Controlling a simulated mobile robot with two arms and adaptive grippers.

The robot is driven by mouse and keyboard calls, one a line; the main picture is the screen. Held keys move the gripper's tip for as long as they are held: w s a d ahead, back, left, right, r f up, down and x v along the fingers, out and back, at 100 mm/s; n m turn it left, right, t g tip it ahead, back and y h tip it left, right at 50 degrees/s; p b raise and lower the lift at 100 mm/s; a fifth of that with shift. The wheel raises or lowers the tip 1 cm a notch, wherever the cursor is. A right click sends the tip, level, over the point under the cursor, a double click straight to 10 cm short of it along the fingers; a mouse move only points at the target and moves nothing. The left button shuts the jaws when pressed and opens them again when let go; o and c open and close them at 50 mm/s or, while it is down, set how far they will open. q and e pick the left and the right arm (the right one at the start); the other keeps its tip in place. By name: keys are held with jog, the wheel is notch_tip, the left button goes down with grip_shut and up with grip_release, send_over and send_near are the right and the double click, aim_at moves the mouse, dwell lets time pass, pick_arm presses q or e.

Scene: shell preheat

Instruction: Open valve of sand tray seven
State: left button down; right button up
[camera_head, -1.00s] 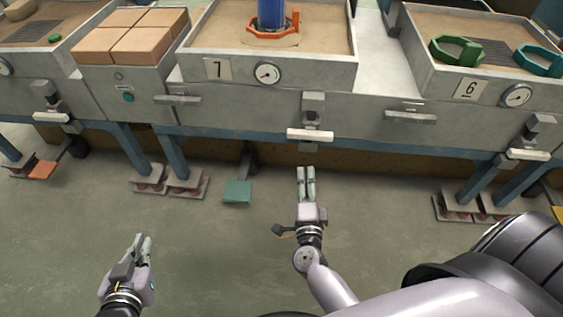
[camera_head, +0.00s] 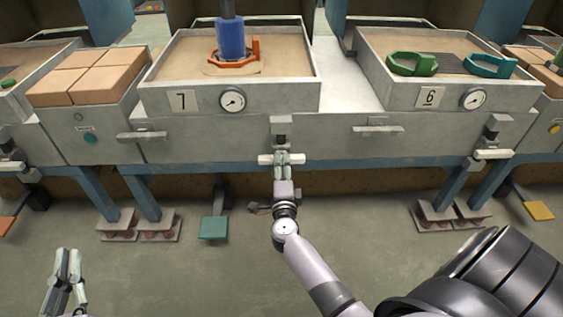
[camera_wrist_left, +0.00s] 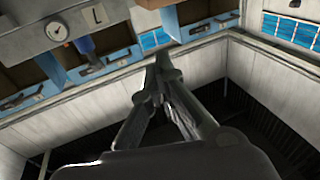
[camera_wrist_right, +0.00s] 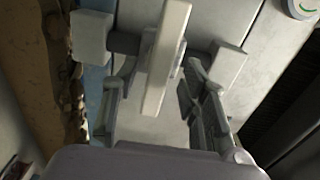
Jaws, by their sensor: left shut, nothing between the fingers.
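Sand tray seven (camera_head: 285,97) stands left of centre in the head view, with a "7" label (camera_head: 183,100) and a gauge (camera_head: 232,100) on its front. Its valve handle (camera_head: 267,160), a pale crossbar under a grey block, sits below the tray. My right gripper (camera_head: 289,158) is at this bar. In the right wrist view the pale bar (camera_wrist_right: 166,60) lies between the spread fingers of my right gripper (camera_wrist_right: 158,100), with a visible gap on each side. My left gripper (camera_head: 68,252) is shut and empty, low at the left, away from the trays.
Tray six (camera_head: 400,97) with green and teal rings stands to the right. Bricks (camera_head: 85,75) sit on a stand at the left. A blue cylinder (camera_head: 230,40) stands in an orange ring (camera_head: 232,62) on tray seven's sand.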

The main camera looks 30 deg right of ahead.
aim_at(282, 162)
jog(key=shift+b+x, duration=0.3)
jog(key=shift+x, duration=1.5)
pick_arm(q)
jog(key=r, duration=0.1)
jog(key=r+t, duration=0.2)
jog(key=r, duration=0.1)
jog(key=shift+s+d+h, duration=0.2)
jog(key=shift+s+h, duration=0.1)
jog(key=shift+s, duration=0.05)
jog(key=shift+f, duration=0.1)
pick_arm(e)
grip_shut()
